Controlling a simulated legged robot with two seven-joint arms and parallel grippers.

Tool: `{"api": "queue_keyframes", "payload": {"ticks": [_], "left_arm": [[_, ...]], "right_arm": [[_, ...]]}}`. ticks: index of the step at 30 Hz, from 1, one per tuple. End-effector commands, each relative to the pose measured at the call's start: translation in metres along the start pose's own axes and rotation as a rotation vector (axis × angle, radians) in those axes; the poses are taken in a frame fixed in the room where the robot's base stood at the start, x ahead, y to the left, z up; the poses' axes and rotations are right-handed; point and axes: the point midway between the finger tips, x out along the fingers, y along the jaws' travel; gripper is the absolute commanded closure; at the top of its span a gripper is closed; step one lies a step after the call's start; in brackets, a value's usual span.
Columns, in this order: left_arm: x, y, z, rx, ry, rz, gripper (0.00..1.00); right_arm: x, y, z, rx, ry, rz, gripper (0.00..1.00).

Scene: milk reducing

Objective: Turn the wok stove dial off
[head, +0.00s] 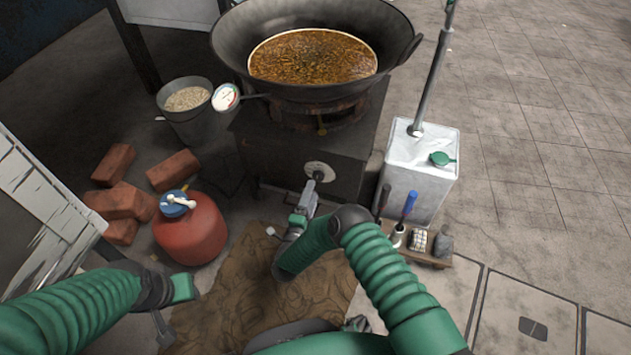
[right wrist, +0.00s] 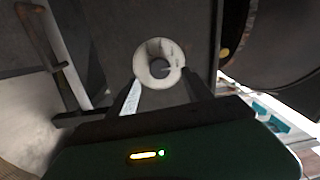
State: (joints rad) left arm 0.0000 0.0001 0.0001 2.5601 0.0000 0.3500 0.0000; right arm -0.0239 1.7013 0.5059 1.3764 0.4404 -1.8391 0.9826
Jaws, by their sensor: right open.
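The wok stove (head: 258,158) is a dark box with a round, pale dial (head: 320,171) on its front face. In the right wrist view the dial (right wrist: 160,62) shows as a white disc with a dark knob in its middle. My right gripper (head: 316,181) is just in front of the dial. In the right wrist view its open fingers (right wrist: 164,90) sit on either side of the dial's lower part; I cannot tell whether they touch it. My left gripper (head: 162,328) is low at the left, over the ground, its jaws unclear.
A wok (head: 228,48) of brown liquid sits on the stove. A thermometer (head: 226,97) is at its left rim. A bucket (head: 196,122), bricks (head: 114,164) and a red gas tank (head: 190,232) stand left. A white canister (head: 424,160) and a small tool rack (head: 428,258) stand right.

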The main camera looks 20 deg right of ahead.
Motion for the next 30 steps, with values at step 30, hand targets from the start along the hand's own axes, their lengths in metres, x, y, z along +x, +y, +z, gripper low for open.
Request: {"api": "queue_keyframes", "payload": {"ticks": [30], "left_arm": [[-0.026, 0.000, -0.006, 0.000, 0.000, 0.000, 0.64]], "right_arm": [[-0.074, 0.000, -0.001, 0.001, 0.001, 0.001, 0.41]]}}
